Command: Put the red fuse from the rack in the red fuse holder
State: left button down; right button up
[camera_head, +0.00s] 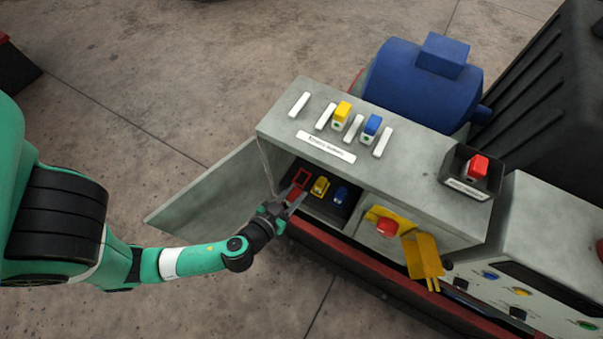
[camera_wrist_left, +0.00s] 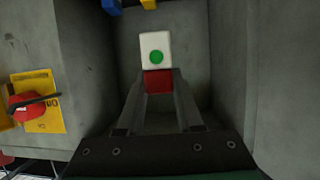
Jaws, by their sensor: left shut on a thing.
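My left gripper (camera_head: 294,203) reaches into the opening of the grey cabinet in the head view. In the left wrist view its fingers (camera_wrist_left: 158,88) are shut on the red fuse (camera_wrist_left: 158,80), gripping its red part; its white body with a green dot points away from the fingers. The red fuse holder (camera_head: 301,176) is a red frame at the left of the compartment, just beyond the fingertips. I cannot tell whether fuse and holder touch. The rack (camera_head: 299,104) on the cabinet top holds a yellow and a blue fuse between white strips. My right gripper is not in view.
A yellow holder (camera_head: 320,187) and a blue holder (camera_head: 340,195) stand right of the red one. The open cabinet door (camera_head: 205,190) lies left. A red switch (camera_head: 387,227) on a yellow plate and a yellow flap (camera_head: 423,257) are right of the opening.

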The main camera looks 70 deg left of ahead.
aim_at(292, 191)
pick_arm(q)
jog(key=shift+s+a+f+n+y+b, duration=0.15)
jog(key=shift+a+f+b, duration=0.1)
jog(key=shift+f, duration=0.25)
jog(key=shift+s+a+f+n+y+b, duration=0.15)
jog(key=shift+f+b, duration=0.1)
jog(key=shift+f, duration=0.25)
jog(key=shift+s+a+f+g, duration=0.1)
jog(key=shift+a+g, duration=0.05)
jog(key=shift+g, duration=0.15)
jog(key=shift+a+y, duration=0.1)
jog(key=shift+y, duration=0.2)
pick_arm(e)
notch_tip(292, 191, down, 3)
